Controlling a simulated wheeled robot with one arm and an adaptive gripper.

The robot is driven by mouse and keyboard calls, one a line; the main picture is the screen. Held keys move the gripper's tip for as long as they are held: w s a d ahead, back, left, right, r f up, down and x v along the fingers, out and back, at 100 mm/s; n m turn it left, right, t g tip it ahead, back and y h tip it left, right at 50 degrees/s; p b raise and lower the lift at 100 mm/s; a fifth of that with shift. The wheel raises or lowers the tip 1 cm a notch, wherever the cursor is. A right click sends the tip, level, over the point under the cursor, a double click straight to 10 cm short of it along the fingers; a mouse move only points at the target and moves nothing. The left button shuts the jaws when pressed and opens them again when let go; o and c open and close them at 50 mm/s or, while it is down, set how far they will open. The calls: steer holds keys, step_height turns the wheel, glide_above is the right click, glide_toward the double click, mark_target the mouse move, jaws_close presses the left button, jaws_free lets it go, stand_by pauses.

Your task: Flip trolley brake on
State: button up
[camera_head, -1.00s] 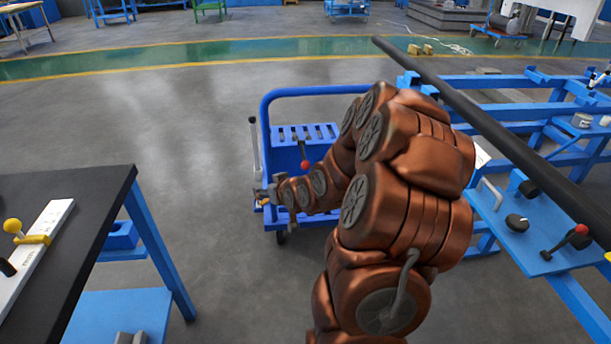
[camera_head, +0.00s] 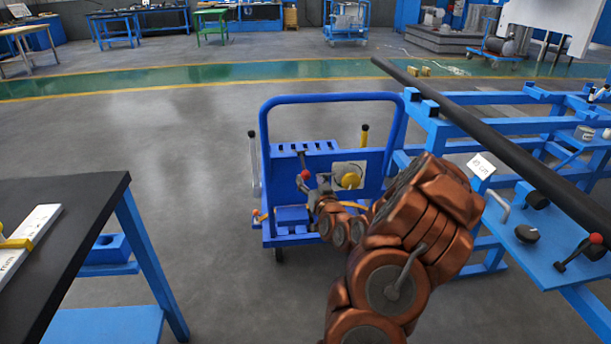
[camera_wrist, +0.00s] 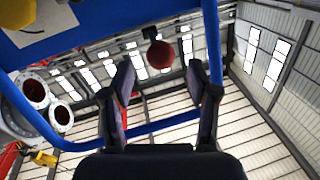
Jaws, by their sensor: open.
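The blue trolley (camera_head: 330,98) stands in the middle of the head view, with a slotted top and a tall push handle. A lever with a red ball knob (camera_head: 305,173) rises on it. My gripper (camera_head: 316,190) is low at the trolley, just right of this knob. In the wrist view my gripper (camera_wrist: 160,80) is open, and the red knob (camera_wrist: 160,54) shows between and beyond the fingertips, with no visible contact. A small orange-tipped part (camera_head: 258,215) sits at the trolley's lower left. Which of these is the brake I cannot tell.
A yellow round knob (camera_head: 350,180) on a pale plate and a yellow-tipped black lever (camera_head: 364,134) are right of the gripper. A blue frame with a long dark bar (camera_head: 480,130) stands right. A black-topped table (camera_head: 80,220) stands left, with clear floor between.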

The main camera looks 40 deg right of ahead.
mark_target(308, 177)
steer(key=shift+x, duration=2.35)
steer(key=shift+c, duration=0.4)
jaws_close()
